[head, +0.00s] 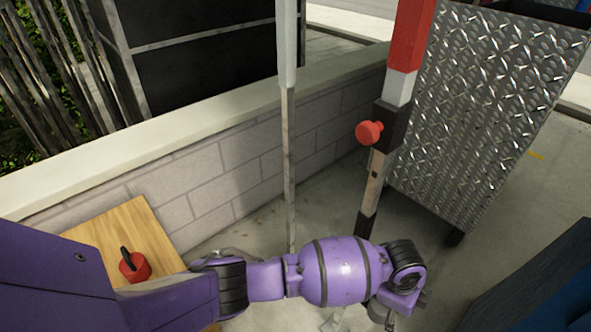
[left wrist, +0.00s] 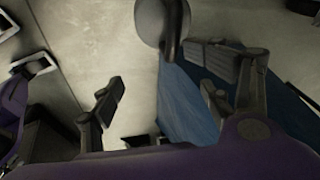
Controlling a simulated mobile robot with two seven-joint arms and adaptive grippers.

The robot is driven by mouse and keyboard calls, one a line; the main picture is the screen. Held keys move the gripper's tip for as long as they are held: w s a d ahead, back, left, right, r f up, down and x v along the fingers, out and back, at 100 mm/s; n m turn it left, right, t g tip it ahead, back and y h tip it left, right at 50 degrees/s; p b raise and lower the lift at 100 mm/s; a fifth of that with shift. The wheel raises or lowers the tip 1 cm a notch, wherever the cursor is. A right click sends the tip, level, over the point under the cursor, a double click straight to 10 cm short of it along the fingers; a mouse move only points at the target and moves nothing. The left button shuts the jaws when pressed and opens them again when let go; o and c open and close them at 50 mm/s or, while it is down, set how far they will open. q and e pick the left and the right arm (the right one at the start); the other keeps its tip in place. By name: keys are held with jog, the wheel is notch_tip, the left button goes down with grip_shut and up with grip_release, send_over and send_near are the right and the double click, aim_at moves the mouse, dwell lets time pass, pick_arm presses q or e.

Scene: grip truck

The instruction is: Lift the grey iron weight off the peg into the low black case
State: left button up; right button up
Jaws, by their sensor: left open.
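In the left wrist view, a rounded grey object (left wrist: 158,20) with a dark curved part on its right side shows at the top edge, cut off by the frame. It looks like the iron weight, but its peg cannot be made out. My left gripper (left wrist: 158,70) is open, its two fingers apart with nothing between them; the grey object is beyond the fingertips, nearer the right one. In the head view my purple left arm reaches across the lower middle and mostly hides its gripper. I cannot make out the low black case for certain. My right gripper is not in view.
A red weight with a black handle (head: 134,266) stands on a wooden top (head: 118,228). A post with a red knob (head: 369,132) and a thin pole (head: 288,150) rise behind my arm. A diamond-plate metal box (head: 480,110) and a blue surface (head: 545,285) are at right.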

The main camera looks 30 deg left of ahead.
aim_at(377, 313)
pick_arm(q)
jog(key=w+a+m+y, duration=0.1)
jog(key=a, duration=0.1)
jog(key=w+a+r+m+g+y+b, duration=0.1)
jog(key=shift+w+a, duration=0.2)
jog(key=shift+a, duration=0.15)
jog(key=shift+a+f+m+b, duration=0.1)
jog(key=shift+f+m+b, duration=0.1)
jog(key=shift+m+b, duration=0.15)
notch_tip(377, 313, down, 2)
jog(key=shift+f+b, duration=0.2)
jog(key=shift+b, duration=0.1)
notch_tip(377, 313, down, 5)
jog(key=shift+r+b, duration=0.2)
jog(key=shift+b, duration=0.5)
jog(key=shift+f, duration=0.1)
jog(key=shift+c, duration=0.2)
jog(key=c, duration=1.7)
jog(key=shift+w, duration=0.1)
grip_shut()
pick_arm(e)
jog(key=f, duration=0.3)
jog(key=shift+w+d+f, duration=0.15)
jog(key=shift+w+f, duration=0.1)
